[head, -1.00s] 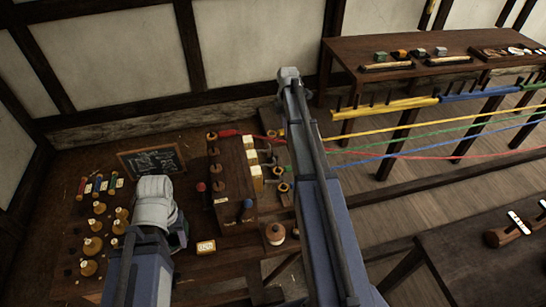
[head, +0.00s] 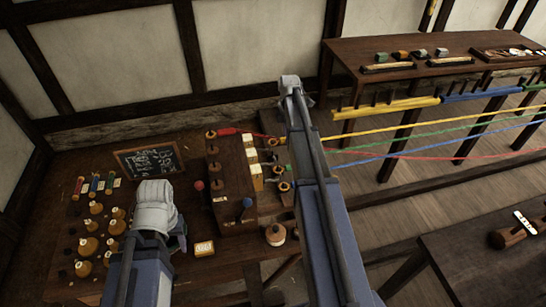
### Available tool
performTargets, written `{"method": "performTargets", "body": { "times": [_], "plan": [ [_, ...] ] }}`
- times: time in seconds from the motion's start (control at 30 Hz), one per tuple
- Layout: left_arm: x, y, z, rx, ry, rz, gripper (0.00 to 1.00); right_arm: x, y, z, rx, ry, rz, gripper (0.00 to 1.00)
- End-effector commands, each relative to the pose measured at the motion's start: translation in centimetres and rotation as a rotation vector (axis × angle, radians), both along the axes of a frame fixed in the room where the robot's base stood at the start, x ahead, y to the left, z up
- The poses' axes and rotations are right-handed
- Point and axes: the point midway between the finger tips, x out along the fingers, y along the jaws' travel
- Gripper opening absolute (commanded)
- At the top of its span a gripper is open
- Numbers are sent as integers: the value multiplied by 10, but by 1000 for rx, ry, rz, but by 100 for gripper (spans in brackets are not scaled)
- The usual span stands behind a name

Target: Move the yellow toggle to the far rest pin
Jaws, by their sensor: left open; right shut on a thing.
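The yellow line (head: 400,130) runs in from the right and passes behind my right arm. A short bit of yellow (head: 262,136) shows left of that arm, near the far end of the dark wooden block (head: 232,185). I cannot make out the yellow toggle itself or tell which pin is the far rest pin. Several round wooden pegs (head: 212,152) stand along the block's left edge. My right arm crosses the middle of the head view and hides its gripper. My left arm is at the lower left, over the bench, and its gripper is hidden behind its own links.
A red piece (head: 228,131) lies at the block's far end. Green, blue and red lines run right, near the yellow one. Bottle-like pieces (head: 90,247) and a chalkboard (head: 148,160) stand at left. A spool (head: 275,234) and a tan box (head: 204,249) are in front.

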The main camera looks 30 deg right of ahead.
Motion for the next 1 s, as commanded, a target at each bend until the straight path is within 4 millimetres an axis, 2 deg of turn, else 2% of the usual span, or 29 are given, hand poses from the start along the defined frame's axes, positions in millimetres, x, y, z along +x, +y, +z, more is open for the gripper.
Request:
{"method": "performTargets", "body": {
  "times": [0.37, 1.0],
  "plan": [
    [0, 0, -13, 0, 0, 0, 50, -8, 3, -13, 0, 0, 0, 0],
    [0, 0, -19, 0, 0, 0, 50, -9, 3, -19, 0, 0, 0, 0]
  ]
}}
